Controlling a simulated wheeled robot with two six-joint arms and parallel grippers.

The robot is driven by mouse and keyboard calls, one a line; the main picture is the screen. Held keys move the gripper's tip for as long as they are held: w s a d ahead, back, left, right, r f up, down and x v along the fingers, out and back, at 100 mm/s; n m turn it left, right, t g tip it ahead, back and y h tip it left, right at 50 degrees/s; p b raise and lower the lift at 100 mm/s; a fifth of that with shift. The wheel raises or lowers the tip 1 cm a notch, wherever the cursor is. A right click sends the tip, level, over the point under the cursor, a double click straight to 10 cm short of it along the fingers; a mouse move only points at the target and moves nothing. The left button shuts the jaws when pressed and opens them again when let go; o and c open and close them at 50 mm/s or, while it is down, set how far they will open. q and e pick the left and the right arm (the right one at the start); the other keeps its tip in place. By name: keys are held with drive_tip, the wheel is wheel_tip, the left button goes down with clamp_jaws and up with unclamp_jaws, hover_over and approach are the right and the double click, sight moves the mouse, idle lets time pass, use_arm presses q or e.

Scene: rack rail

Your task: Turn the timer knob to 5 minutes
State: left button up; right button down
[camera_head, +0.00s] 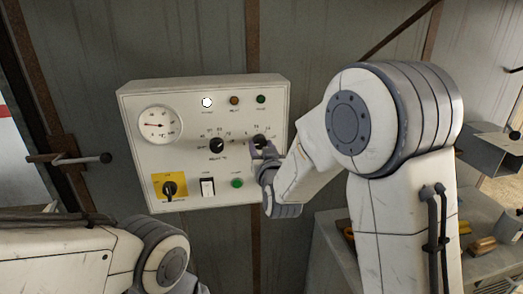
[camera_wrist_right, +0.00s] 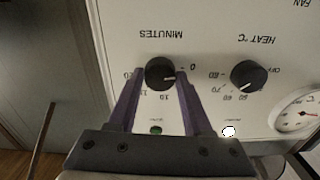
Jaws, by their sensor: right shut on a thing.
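The timer knob (camera_wrist_right: 160,73) is a round black knob beside the word MINUTES, upside down in the right wrist view. Its light pointer mark points right and slightly down in that view, near the 0 side of the scale. My right gripper (camera_wrist_right: 160,84) has one purple finger on each side of the knob and is shut on it. In the head view the same gripper (camera_head: 264,151) is at the right side of the white control panel (camera_head: 190,92) and partly covers the timer knob (camera_head: 259,141). My left gripper is out of view; only part of that arm shows at lower left.
The panel also carries a heat knob (camera_head: 217,146), a round gauge (camera_head: 159,125), a yellow-backed switch (camera_head: 170,188), a rocker switch (camera_head: 207,187) and a green button (camera_head: 237,183). A lever (camera_head: 82,158) sticks out left of the panel. A cluttered bench stands at lower right.

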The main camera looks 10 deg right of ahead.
drive_tip(key=m+b, duration=0.3)
drive_tip(key=b, duration=0.2)
drive_tip(key=m+b, duration=0.3)
drive_tip(key=b, duration=0.2)
drive_tip(key=shift+f+m, duration=0.2)
drive_tip(key=shift+m, duration=0.1)
drive_tip(key=shift+r+m+b, duration=0.15)
drive_tip(key=shift+m+b, duration=0.65)
drive_tip(key=shift+b, duration=0.15)
drive_tip(key=shift+c, duration=1.6)
unclamp_jaws()
